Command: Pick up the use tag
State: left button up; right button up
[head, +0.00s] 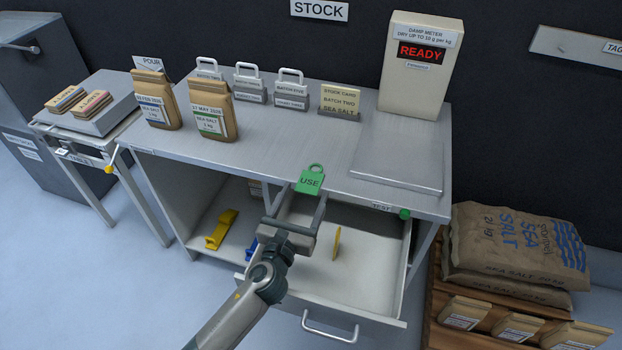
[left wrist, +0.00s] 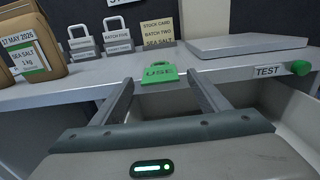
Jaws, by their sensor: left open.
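The use tag is green with a ring on top and the word USE (head: 310,182). It is at the front edge of the grey bench top, and it also shows in the left wrist view (left wrist: 158,76). My left gripper (head: 305,200) is open in front of the bench, above the drawer. In the left wrist view its two fingers (left wrist: 160,88) point at the tag, one to each side, with the tag at or just past the tips. I cannot tell whether they touch it. My right gripper is out of view.
An open drawer (head: 385,295) lies below my left gripper. Salt bags (head: 208,110), grey batch tags (head: 290,90), a stock card (head: 340,102) and the damp meter (head: 420,65) stand on the bench. A green knob (head: 404,213) is beside the TEST label. Sacks (head: 515,245) lie at right.

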aim_at(304, 184)
pick_arm(q)
jog(key=shift+w, duration=0.15)
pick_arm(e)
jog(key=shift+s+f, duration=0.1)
pick_arm(q)
jog(key=c, duration=1.1)
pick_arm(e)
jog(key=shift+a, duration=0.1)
pick_arm(q)
jog(key=shift+r, duration=0.1)
